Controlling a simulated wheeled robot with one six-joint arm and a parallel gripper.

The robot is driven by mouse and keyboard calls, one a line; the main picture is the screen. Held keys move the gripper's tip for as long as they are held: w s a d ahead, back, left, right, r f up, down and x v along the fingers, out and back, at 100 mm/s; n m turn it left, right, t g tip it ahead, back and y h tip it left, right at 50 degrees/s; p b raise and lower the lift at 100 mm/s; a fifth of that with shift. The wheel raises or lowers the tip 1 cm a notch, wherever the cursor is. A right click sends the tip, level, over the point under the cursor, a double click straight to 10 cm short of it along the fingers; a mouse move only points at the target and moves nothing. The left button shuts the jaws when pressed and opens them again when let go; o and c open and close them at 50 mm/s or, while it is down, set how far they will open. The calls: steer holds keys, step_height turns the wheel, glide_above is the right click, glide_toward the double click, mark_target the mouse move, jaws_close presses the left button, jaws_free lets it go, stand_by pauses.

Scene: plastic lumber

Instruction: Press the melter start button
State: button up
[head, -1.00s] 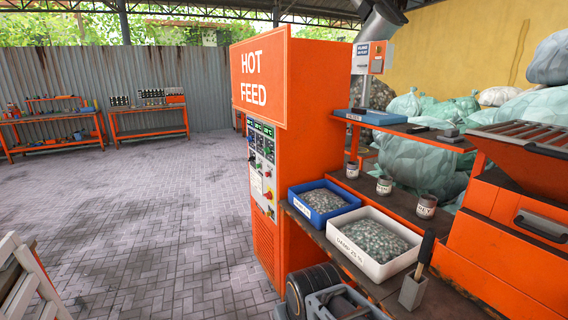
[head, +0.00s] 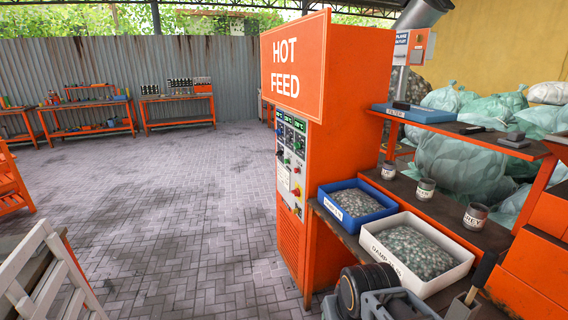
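The melter is a tall orange cabinet (head: 345,150) with a "HOT FEED" sign (head: 291,70) on top. Its narrow grey control panel (head: 290,165) faces left and is seen at a steep angle. Small displays sit in the panel's upper part, with small coloured controls below them and a red knob (head: 297,191) lower down. The labels are too small to read, so I cannot tell which control is the start button. My gripper's fingers are not in view, and nothing is seen touching the panel.
A bench right of the cabinet holds a blue bin (head: 376,211) and a white bin (head: 456,281) of flakes, with several cups. A pale slatted wooden thing (head: 45,270) stands at lower left. Paved floor (head: 190,200) left of the cabinet is open.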

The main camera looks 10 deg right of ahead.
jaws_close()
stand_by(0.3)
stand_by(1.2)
